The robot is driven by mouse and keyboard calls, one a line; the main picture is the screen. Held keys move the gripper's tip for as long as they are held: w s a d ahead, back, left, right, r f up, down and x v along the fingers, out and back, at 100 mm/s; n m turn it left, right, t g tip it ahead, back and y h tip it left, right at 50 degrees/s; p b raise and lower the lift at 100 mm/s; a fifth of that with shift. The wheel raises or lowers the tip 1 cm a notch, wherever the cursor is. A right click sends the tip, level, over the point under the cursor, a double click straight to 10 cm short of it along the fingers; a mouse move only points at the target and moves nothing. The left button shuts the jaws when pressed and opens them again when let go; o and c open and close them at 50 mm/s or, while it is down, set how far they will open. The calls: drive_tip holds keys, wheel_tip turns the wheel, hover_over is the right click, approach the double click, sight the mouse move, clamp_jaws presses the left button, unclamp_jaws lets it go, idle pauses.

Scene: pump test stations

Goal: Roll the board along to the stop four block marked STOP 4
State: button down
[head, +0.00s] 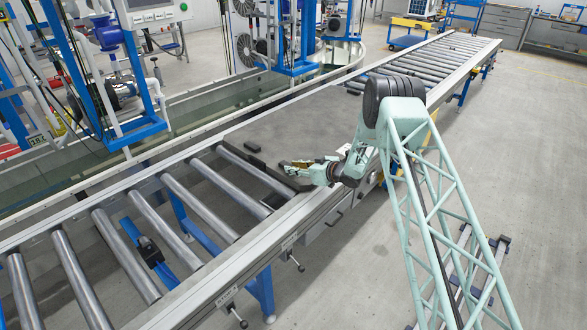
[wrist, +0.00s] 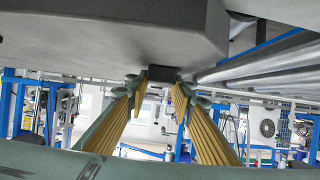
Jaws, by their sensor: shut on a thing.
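The board (head: 290,125) is a wide grey slab lying on the roller conveyor, with a dark edge towards the bare rollers. My gripper (head: 287,164) is low over the board's near left end, its yellow fingers pointing left. In the wrist view the fingertips (wrist: 160,80) close on a small dark block (wrist: 162,73); its join to the board cannot be told. A grey slab, likely the board, fills that view's upper left. A black stop-like piece on a blue bracket (head: 150,250) sits between the left rollers. A small rail label (head: 228,297) is too small to read surely.
Bare rollers (head: 152,215) run left of the board, and more rollers (head: 425,65) lie beyond it. A metal rail (head: 290,225) with small levers borders the near side. Blue-framed pump stations (head: 130,80) stand behind the conveyor. A small dark block (head: 253,147) lies near the board's left edge.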

drive_tip(key=s+a+b, duration=0.1)
drive_tip(key=s+a, duration=1.2)
drive_tip(key=s, duration=0.5)
drive_tip(key=s+a+b, duration=0.1)
drive_tip(key=s+a, duration=1.3)
drive_tip(key=s, duration=0.4)
drive_tip(key=shift+b, duration=0.4)
idle(3.0)
drive_tip(key=shift+s+a, duration=0.1)
drive_tip(key=shift+s, duration=0.1)
